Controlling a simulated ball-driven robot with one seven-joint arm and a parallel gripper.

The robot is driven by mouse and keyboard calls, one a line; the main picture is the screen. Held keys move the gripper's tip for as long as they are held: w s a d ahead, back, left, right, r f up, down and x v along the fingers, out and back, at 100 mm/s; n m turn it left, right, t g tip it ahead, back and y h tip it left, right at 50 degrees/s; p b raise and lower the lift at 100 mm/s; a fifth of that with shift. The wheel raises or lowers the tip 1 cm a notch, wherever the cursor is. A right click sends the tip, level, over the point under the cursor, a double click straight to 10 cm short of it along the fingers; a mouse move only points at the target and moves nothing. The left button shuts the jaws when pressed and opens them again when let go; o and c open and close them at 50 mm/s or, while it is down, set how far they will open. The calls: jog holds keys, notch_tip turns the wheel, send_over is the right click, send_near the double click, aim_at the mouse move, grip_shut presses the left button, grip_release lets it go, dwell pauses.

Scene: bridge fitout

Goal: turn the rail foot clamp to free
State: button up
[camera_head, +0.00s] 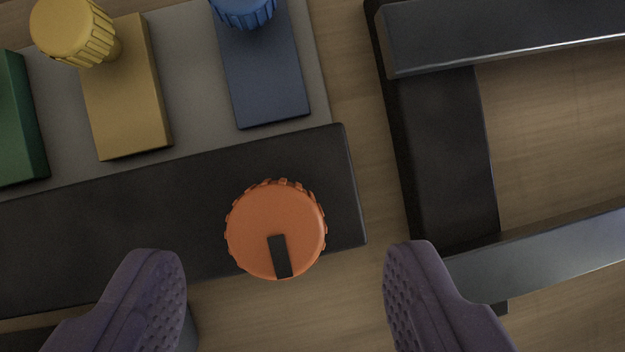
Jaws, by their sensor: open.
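The orange round knob (275,225), with a ribbed edge and a black pointer mark, sits on a dark bar (120,220); I take it to be the rail foot clamp. Its black mark points toward the bottom of the picture, slightly right. My gripper (285,270) shows as two purple, dimpled fingers at the lower left and lower right. It is open, with the knob between and slightly beyond the fingertips. Neither finger appears to touch the knob.
A grey plate (190,80) carries a green block (18,120), a yellow block with a knob (125,100) and a blue block with a knob (262,80). A dark metal frame (445,150) stands at right, close to the right finger. Bare wood shows between.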

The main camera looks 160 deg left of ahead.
aim_at(276, 249)
jog(key=x, duration=0.3)
jog(key=shift+a+f+b, duration=0.15)
jog(key=shift+a+b, duration=0.05)
jog(key=shift+b, duration=0.15)
jog(key=shift+a, duration=0.1)
jog(key=c, duration=1.1)
jog(key=shift+o, duration=0.2)
